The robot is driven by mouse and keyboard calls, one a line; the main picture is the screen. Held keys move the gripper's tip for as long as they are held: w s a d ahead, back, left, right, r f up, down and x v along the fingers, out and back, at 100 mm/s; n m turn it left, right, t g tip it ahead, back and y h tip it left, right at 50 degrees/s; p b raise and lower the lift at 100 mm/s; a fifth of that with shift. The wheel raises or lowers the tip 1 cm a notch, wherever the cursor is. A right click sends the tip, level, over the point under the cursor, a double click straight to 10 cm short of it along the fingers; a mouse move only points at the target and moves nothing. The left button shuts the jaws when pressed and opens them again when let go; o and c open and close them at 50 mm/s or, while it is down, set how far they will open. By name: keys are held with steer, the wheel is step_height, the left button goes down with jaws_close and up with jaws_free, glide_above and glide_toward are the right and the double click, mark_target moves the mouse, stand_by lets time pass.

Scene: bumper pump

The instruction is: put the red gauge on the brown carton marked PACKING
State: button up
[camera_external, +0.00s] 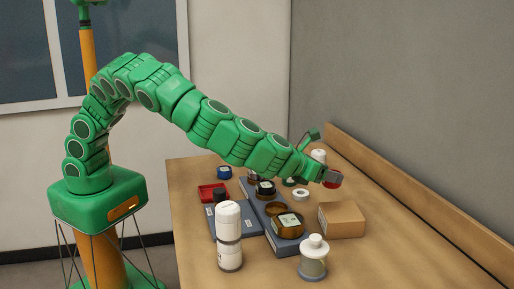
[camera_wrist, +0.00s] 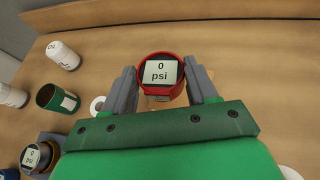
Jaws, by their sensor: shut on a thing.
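The red gauge (camera_wrist: 161,60) has a round red case and a dark face with a white display reading "0 psi". My gripper (camera_wrist: 164,76) is shut on it, one grey finger on each side. In the external view the gauge (camera_external: 332,180) is held in the air at the end of my arm, above and behind the brown carton. The brown carton (camera_external: 343,219) sits on the table with a flat, bare top; no marking can be read on it. In the wrist view the gauge and my gripper hide most of what lies beneath.
A white-topped bottle (camera_external: 313,262) is in front. The table right of the carton is clear.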

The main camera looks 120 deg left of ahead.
steer(key=shift+w+a+f, duration=0.2)
steer(key=shift+w+f, duration=0.7)
steer(key=shift+f, duration=0.3)
steer(key=shift+w+a+f, duration=0.2)
steer(key=shift+w+f, duration=0.7)
steer(key=shift+f, duration=1.65)
steer(key=shift+f, duration=0.2)
steer(key=o, duration=1.1)
steer(key=shift+o, duration=0.2)
steer(key=shift+r, duration=0.1)
steer(key=shift+d+r, duration=0.15)
steer(key=shift+d, duration=0.05)
steer(key=v, duration=1.1)
steer(key=shift+s+d, duration=0.2)
